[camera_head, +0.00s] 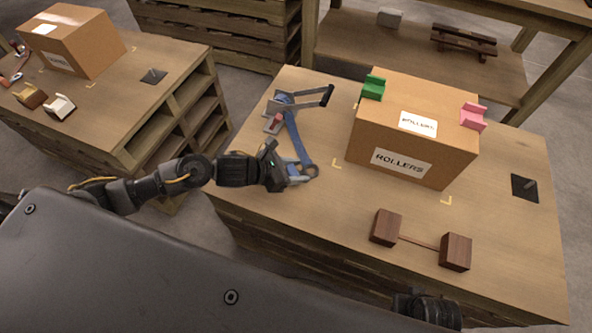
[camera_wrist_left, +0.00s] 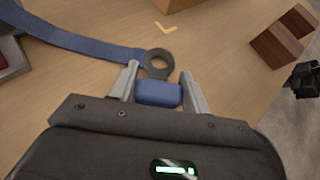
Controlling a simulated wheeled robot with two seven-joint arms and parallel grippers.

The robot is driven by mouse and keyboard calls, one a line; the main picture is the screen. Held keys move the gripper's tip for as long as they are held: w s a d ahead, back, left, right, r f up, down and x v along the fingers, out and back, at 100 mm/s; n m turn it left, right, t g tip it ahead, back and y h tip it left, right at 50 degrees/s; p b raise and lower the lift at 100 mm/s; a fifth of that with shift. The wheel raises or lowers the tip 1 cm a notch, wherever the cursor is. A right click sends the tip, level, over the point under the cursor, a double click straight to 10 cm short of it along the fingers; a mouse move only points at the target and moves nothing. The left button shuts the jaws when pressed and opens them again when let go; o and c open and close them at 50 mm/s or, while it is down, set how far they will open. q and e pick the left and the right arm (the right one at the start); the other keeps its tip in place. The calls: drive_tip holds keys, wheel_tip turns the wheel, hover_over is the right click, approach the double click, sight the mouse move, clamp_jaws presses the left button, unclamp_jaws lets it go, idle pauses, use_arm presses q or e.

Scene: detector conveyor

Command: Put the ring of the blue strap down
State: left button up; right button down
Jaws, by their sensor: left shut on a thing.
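The blue strap (camera_head: 292,132) runs from a grey metal ratchet with a black handle (camera_head: 322,97) towards my left gripper (camera_head: 296,178). In the left wrist view the strap (camera_wrist_left: 85,42) ends at a dark grey ring (camera_wrist_left: 158,64). The ring looks to lie flat on or close to the table top; whether it touches is hard to tell. My left gripper (camera_wrist_left: 158,92) is shut on a blue block-like tab (camera_wrist_left: 158,94) at the ring's near side. The ring shows just beyond the fingertips. The fingers of my right gripper are not shown.
A cardboard box marked ROLLERS (camera_head: 402,165), with a green holder (camera_head: 373,88) and pink holder (camera_head: 473,117), stands on the table (camera_head: 330,215). Two wooden blocks joined by a rod (camera_head: 418,243) lie near the front. A black plate (camera_head: 524,188) lies at right. Bare table surrounds the ring.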

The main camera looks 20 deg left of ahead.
use_arm(q)
drive_tip(key=shift+f, duration=0.2)
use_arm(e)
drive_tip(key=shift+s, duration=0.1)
use_arm(q)
drive_tip(key=o, duration=1.1)
drive_tip(key=shift+c, duration=0.2)
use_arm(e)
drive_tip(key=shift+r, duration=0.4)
use_arm(q)
drive_tip(key=shift+r, duration=0.1)
drive_tip(key=v, duration=1)
drive_tip(key=shift+s+a, duration=0.2)
drive_tip(key=shift+s+a+r, duration=0.35)
drive_tip(key=shift+a+r, duration=0.05)
drive_tip(key=shift+r, duration=0.05)
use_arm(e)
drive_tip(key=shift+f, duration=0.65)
